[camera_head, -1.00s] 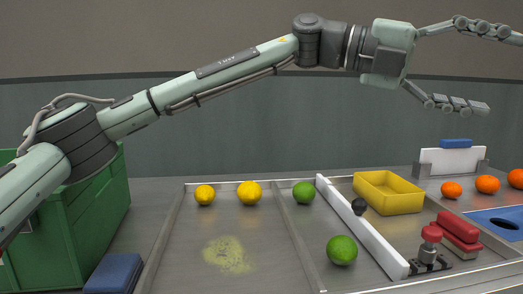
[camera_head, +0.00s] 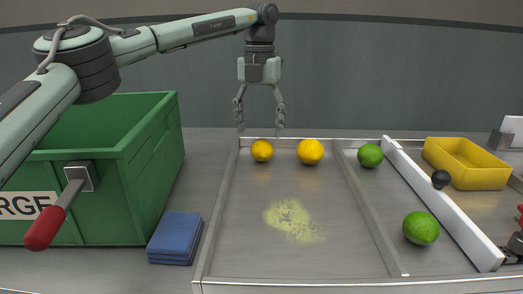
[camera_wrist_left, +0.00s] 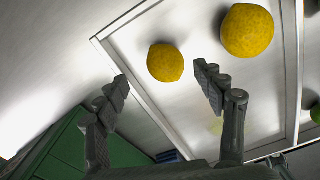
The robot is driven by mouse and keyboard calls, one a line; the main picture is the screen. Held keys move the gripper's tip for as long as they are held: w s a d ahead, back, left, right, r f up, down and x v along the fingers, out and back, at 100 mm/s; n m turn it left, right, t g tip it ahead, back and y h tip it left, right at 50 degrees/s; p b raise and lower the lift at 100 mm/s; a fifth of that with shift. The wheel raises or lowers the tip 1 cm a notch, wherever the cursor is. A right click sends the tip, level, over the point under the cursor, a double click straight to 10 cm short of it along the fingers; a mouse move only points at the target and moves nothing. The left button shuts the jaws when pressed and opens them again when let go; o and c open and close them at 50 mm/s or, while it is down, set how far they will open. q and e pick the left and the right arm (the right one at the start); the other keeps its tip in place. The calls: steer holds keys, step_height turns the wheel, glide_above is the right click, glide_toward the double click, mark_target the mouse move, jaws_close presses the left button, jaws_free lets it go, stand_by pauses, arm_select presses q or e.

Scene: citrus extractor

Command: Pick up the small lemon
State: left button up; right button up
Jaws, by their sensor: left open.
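The small lemon (camera_head: 262,151) lies at the back left corner of the grey tray (camera_head: 300,250). A larger lemon (camera_head: 311,151) lies just to its right. My left gripper (camera_head: 260,128) points down above the small lemon, open and empty, with its fingers apart. In the left wrist view the small lemon (camera_wrist_left: 166,62) shows beyond and between the two fingertips (camera_wrist_left: 160,80), with a gap, not touching them. The larger lemon (camera_wrist_left: 247,30) is to the upper right there.
Two limes, one at the back (camera_head: 370,155) and one at the front (camera_head: 421,228), lie right of a divider. A white bar (camera_head: 440,205) and a yellow bin (camera_head: 468,163) stand farther right. A green container (camera_head: 150,165) and blue cloth-like block (camera_head: 175,238) are at left.

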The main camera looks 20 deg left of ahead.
mark_target(262, 141)
arm_select(q)
steer(key=f, duration=0.5)
steer(key=shift+s+d+f, duration=0.1)
steer(key=shift+s+d, duration=0.05)
steer(key=shift+d, duration=0.2)
steer(key=shift+c, duration=0.3)
steer(key=c, duration=1.2)
